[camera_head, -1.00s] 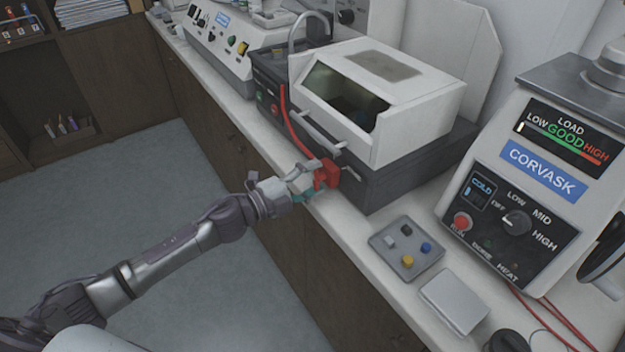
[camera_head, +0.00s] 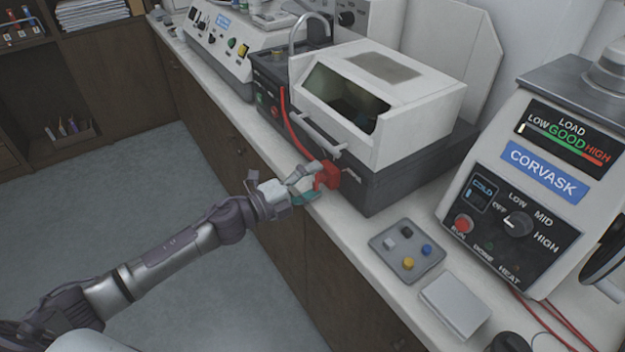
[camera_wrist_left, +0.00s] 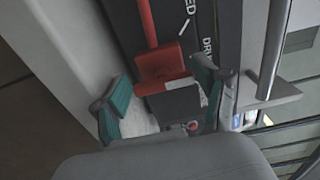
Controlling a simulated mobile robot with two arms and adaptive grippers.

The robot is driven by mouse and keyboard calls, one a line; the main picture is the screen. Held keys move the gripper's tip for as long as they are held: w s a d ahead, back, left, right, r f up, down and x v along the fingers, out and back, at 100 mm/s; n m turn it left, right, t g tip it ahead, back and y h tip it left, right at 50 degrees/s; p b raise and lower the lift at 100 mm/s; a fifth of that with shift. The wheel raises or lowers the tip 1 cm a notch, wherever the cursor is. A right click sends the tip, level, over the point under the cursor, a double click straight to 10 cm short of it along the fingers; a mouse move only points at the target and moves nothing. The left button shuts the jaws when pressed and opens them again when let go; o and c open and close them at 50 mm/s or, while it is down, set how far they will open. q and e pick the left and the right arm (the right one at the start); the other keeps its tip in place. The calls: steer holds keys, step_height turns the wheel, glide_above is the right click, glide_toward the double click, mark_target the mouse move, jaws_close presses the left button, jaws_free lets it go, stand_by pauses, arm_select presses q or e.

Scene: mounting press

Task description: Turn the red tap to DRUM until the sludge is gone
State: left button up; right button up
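The red tap (camera_head: 328,175) sits on the front of the dark base under the white-hooded machine (camera_head: 400,88). A red hose runs down to it. In the left wrist view the red tap body (camera_wrist_left: 160,68) lies just beyond my fingers, beside partly hidden white lettering reading "ED" and "DR". My left gripper (camera_head: 303,185) is at the tap, its teal-padded fingers spread apart; they also show in the left wrist view (camera_wrist_left: 160,98). A dark grey block shows between the fingers, with a visible gap on the left side. Sludge cannot be made out through the dark hood opening. My right gripper is out of view.
A grey tray (camera_head: 407,250) with coloured buttons and a pale flat box (camera_head: 454,304) lie on the counter to the right. The CORVASK machine (camera_head: 530,185) stands further right. A bar handle (camera_head: 317,130) sits close above the tap. The floor at left is clear.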

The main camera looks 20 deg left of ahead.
arm_select(q)
steer(key=shift+o, duration=0.5)
steer(key=shift+f, duration=0.1)
